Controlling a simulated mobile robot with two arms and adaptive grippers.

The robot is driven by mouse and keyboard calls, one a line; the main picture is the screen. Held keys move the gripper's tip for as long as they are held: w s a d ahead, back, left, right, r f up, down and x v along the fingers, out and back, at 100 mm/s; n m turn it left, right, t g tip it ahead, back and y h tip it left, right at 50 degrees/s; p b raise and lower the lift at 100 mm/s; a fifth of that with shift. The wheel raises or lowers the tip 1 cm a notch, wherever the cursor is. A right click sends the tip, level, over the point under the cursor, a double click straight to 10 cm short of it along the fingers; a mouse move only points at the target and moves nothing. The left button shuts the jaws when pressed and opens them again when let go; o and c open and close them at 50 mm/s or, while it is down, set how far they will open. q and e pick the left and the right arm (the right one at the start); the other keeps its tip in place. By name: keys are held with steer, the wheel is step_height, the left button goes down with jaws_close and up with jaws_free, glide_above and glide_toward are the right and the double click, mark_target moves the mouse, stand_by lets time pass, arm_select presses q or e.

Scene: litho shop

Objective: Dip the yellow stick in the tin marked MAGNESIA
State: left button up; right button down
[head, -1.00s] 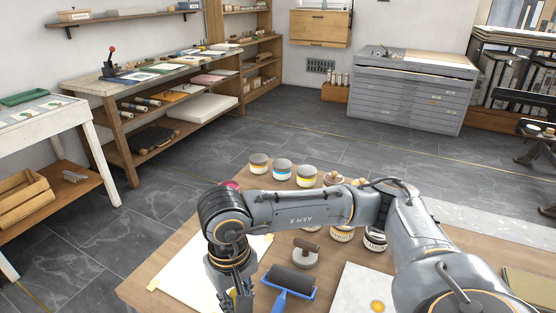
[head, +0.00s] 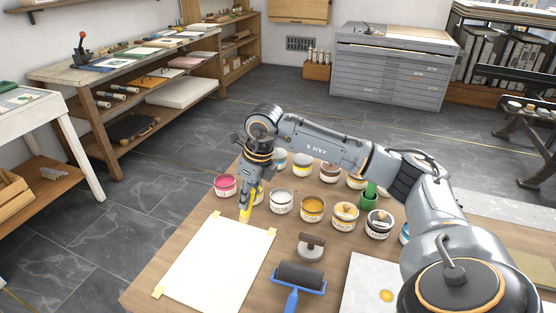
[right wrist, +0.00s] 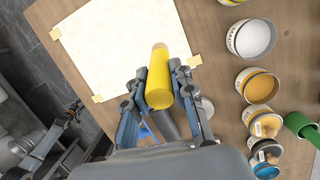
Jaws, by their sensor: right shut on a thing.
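My right gripper (head: 249,190) is shut on the yellow stick (head: 245,208), which points down over the back edge of the paper sheet. In the right wrist view the stick (right wrist: 159,78) stands between the two fingers. A tin of white (head: 281,203) stands just right of the gripper in the head view; it also shows in the right wrist view (right wrist: 250,40). I cannot read its label surely as MAGNESIA. A pink tin (head: 225,187) is to the left and an ochre tin (head: 312,209) to the right.
The paper (head: 215,270) is taped down in front. A black roller (head: 300,277) and a knobbed grey block (head: 311,247) lie to its right.

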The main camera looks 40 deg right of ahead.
steer(key=w+d+r+m+h+p, duration=0.1)
steer(key=w+d+m+h, duration=0.1)
steer(key=d+m, duration=0.55)
steer(key=w+d+r+m+h+p, duration=0.1)
steer(key=w+d+m+h, duration=0.3)
steer(key=m, duration=0.7)
arm_select(q)
steer(key=shift+f+b, duration=1.1)
steer(key=shift+b, duration=1.1)
arm_select(e)
step_height(320, 180, down, 6)
steer(key=s+d+y, duration=0.1)
steer(key=s, duration=0.1)
steer(key=shift+s+r, duration=0.15)
steer(key=shift+s, duration=0.1)
arm_select(q)
steer(key=shift+f+b, duration=0.4)
steer(key=shift+f, duration=0.05)
arm_select(e)
steer(key=shift+d+f, duration=0.1)
steer(key=shift+f, duration=0.45)
arm_select(q)
steer(key=shift+r, duration=0.1)
arm_select(e)
steer(key=shift+r, duration=0.1)
arm_select(q)
steer(key=shift+r+p, duration=2.2)
steer(key=shift+p, duration=0.1)
arm_select(e)
step_height(320, 180, up, 7)
